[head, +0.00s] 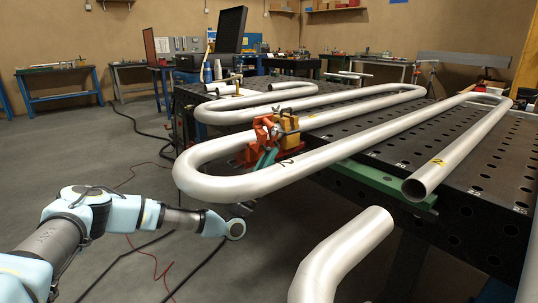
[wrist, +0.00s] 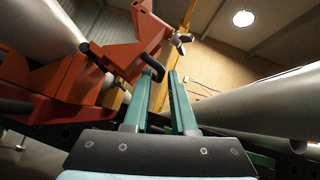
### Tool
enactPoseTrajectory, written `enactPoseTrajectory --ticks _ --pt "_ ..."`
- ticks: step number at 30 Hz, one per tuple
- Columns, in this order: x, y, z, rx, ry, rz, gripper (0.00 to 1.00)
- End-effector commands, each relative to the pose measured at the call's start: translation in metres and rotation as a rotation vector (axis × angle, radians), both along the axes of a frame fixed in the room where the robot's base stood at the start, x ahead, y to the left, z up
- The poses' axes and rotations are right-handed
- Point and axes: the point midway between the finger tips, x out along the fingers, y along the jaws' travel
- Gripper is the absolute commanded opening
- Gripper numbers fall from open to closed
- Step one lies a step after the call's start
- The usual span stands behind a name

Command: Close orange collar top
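The orange collar (head: 250,155) sits at the pipe bend on the table's near end. Its orange top (head: 262,127) stands raised and tilted above the lower part. In the wrist view the top (wrist: 128,52) slants up to the right above the collar's lower body (wrist: 50,88). A black peg-like handle (wrist: 152,66) sticks out from the top toward my fingertips. My gripper (wrist: 161,75) has its two green fingers apart. The handle's end is at the left fingertip; I cannot tell if they touch. In the head view my gripper (head: 267,159) is beside the collar, partly hidden by the pipe.
Large bent silver pipes (head: 245,185) run over the black perforated table (head: 455,170). The near bend lies between my forearm and the collar. A yellow-orange block (head: 288,128) stands behind the collar. Another pipe end (head: 345,245) rises in the foreground. Floor at left is mostly open.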

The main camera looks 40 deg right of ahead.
Motion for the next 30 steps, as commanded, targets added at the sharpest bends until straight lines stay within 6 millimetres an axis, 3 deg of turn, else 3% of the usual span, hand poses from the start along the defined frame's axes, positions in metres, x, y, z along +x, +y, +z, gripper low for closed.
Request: enactPoseTrajectory --ticks 9,16,30 --pt "0.0001 -0.0021 0.002 0.0 0.0 0.0 0.25" --pt "0.0001 -0.0019 0.0019 0.0 -0.001 -0.001 0.0" --pt "0.0002 -0.0018 0.0017 0.0 -0.001 -0.001 0.0"
